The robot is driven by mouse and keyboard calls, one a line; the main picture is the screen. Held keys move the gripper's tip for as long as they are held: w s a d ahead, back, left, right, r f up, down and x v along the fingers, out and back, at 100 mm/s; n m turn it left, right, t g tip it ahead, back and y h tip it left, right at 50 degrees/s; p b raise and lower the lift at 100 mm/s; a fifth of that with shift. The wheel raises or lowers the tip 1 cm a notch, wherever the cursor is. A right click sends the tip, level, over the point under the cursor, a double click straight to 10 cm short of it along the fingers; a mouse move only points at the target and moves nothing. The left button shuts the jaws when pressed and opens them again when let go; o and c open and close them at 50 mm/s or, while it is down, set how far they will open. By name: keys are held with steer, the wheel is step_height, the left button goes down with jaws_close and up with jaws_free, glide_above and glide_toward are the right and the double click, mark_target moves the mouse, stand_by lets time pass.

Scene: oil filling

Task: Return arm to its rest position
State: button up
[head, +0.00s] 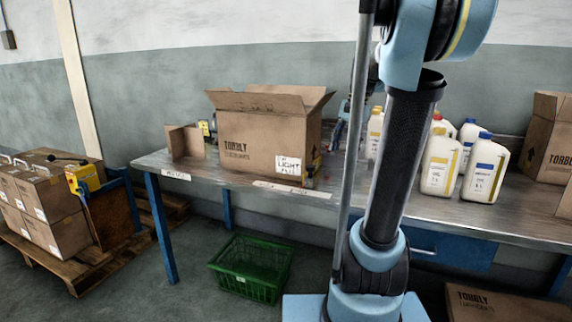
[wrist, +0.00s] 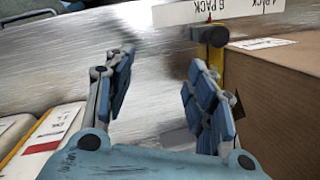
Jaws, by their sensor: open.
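My gripper (wrist: 165,100) shows in the wrist view with its two blue-padded fingers spread apart and nothing between them. Beyond the fingers is the metal tabletop (wrist: 150,60). In the head view my own arm stands upright in front of the workbench (head: 455,208), and the gripper is mostly hidden behind it. An open cardboard box (head: 255,145) stands on the bench to the left of my arm. The box side (wrist: 285,95) also shows at the right in the wrist view.
White oil bottles (head: 440,165) stand on the bench to the right of my arm. Another carton (head: 548,140) is at the right. A green crate (head: 250,270) sits on the floor below the bench. A pallet with boxes (head: 45,200) is at the left.

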steer(key=s+f+n+t+h, duration=0.2)
steer(key=s+f+n, duration=0.7)
steer(key=s+f, duration=1.1)
steer(key=shift+s+a+f+t+h, duration=0.2)
steer(key=shift+s+a+t+h, duration=0.15)
steer(key=shift+s, duration=0.4)
